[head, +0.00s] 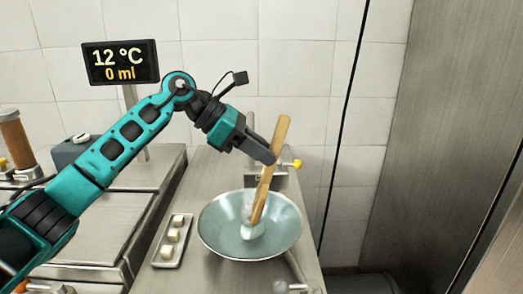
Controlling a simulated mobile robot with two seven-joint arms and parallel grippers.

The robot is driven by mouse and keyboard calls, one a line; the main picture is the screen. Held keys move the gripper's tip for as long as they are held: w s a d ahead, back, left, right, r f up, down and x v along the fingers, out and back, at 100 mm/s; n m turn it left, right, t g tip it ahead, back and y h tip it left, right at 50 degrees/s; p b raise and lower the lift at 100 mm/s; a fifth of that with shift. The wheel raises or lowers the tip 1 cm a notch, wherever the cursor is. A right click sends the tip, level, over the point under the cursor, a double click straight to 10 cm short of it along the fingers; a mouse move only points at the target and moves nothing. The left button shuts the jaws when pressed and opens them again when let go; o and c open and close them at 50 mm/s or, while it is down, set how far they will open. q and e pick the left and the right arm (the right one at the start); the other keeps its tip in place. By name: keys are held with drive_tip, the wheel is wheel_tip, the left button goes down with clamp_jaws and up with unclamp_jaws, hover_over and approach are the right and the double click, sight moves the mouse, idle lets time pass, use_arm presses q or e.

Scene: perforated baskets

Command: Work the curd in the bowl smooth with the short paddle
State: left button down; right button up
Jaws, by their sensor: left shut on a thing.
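The short paddle (264,190) is a light wooden stick, standing tilted with its top leaning right. My left gripper (268,158) is shut on its upper part, above the bowl. The paddle's lower end goes down into the wide, shallow metal bowl (292,221) and meets a small pale lump, seemingly the curd (252,231). The lump hides the paddle's tip. How smooth the curd is cannot be told at this size. My right gripper is not in view.
A small tray (158,258) with several pale cubes lies left of the bowl on the steel counter (203,172). A display (120,62) reads 12 °C and 0 ml. A yellow knob (298,163) sits behind the bowl. A tall steel panel (440,120) stands at right.

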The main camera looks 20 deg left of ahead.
use_arm(q)
drive_tip(key=shift+f, duration=0.25)
drive_tip(key=shift+s+r, duration=0.1)
drive_tip(key=shift+s, duration=0.7)
drive_tip(key=shift+w+r, duration=0.25)
drive_tip(key=shift+w, duration=0.6)
drive_tip(key=shift+s, duration=0.15)
drive_tip(key=shift+s+d+f, duration=0.1)
drive_tip(key=shift+s+d, duration=0.15)
drive_tip(key=shift+s, duration=0.5)
drive_tip(key=shift+w+a+f, duration=0.1)
drive_tip(key=shift+w+a, duration=0.1)
drive_tip(key=shift+w, duration=0.25)
drive_tip(key=shift+w+a+f, duration=0.1)
drive_tip(key=shift+w+a, duration=0.05)
drive_tip(key=shift+w, duration=0.3)
drive_tip(key=shift+s, duration=0.15)
drive_tip(key=shift+s+d+r, duration=0.1)
drive_tip(key=shift+s+d, duration=0.1)
drive_tip(key=shift+s, duration=0.45)
